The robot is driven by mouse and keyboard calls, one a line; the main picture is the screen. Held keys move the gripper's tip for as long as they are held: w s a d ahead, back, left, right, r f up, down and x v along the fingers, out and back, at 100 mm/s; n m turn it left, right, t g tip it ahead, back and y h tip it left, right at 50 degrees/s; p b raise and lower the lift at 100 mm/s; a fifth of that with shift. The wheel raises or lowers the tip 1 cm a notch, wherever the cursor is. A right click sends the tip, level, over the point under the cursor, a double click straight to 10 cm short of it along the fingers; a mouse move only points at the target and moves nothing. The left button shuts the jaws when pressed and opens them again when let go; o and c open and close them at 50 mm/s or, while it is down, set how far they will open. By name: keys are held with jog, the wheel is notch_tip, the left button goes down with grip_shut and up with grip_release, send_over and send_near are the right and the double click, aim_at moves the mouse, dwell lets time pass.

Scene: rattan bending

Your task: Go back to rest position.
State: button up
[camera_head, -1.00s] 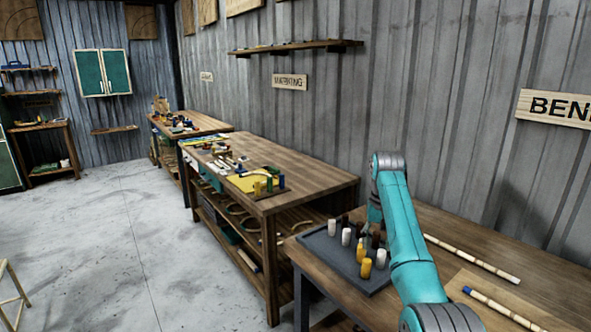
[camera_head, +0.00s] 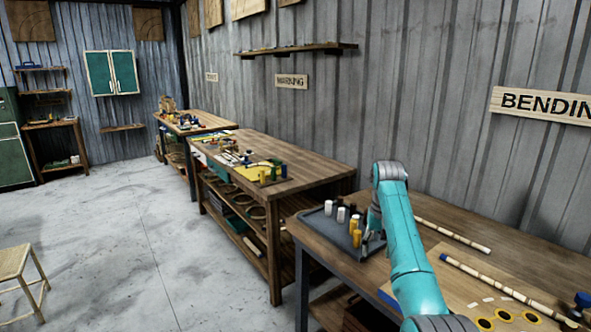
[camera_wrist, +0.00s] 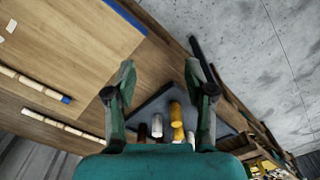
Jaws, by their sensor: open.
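My teal arm reaches over the bending table (camera_head: 450,258) in the head view. My gripper (camera_wrist: 160,72) is open and empty in the wrist view, its two fingers spread with nothing between them. In the head view the arm mostly hides it near the right side of the grey tray (camera_head: 314,222). The tray also shows in the wrist view (camera_wrist: 152,112). White, yellow and dark pegs stand in it, such as a yellow peg (camera_head: 355,232) and a white peg (camera_head: 341,214). I cannot tell the gripper's exact height above the tray.
Two rattan sticks (camera_head: 452,235) (camera_head: 495,284) lie on the bending table, right of my arm. A board with yellow-ringed holes (camera_head: 487,324) is at the lower right. A second workbench (camera_head: 300,172) stands beyond. A stool (camera_head: 22,265) is at left, with open floor between.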

jog(key=s+a+f+t, duration=0.15)
jog(key=s+f, duration=0.25)
jog(key=f, duration=1)
jog(key=s+f+t, duration=0.2)
jog(key=s+f, duration=0.1)
jog(key=f, duration=1.1)
jog(key=s+a+f+n+t, duration=0.1)
jog(key=s+f+t, duration=0.1)
jog(key=s+f, duration=0.75)
jog(key=s+a+f+t, duration=0.15)
jog(key=s+f, duration=0.45)
jog(key=s, duration=0.6)
jog(key=s+r+t, duration=0.2)
jog(key=s+r, duration=0.1)
jog(key=s, duration=0.9)
jog(key=s+r+t, duration=0.2)
jog(key=s+r, duration=0.2)
jog(key=s, duration=0.8)
jog(key=s+r+t, duration=0.1)
jog(key=s+r, duration=0.6)
jog(key=r, duration=0.4)
jog(key=s+r+t, duration=0.2)
jog(key=s+r, duration=0.6)
jog(key=r, duration=0.3)
jog(key=shift+s+a+r+n+t, duration=0.2)
jog(key=shift+s+a+n+t, duration=0.1)
jog(key=shift+n, duration=0.1)
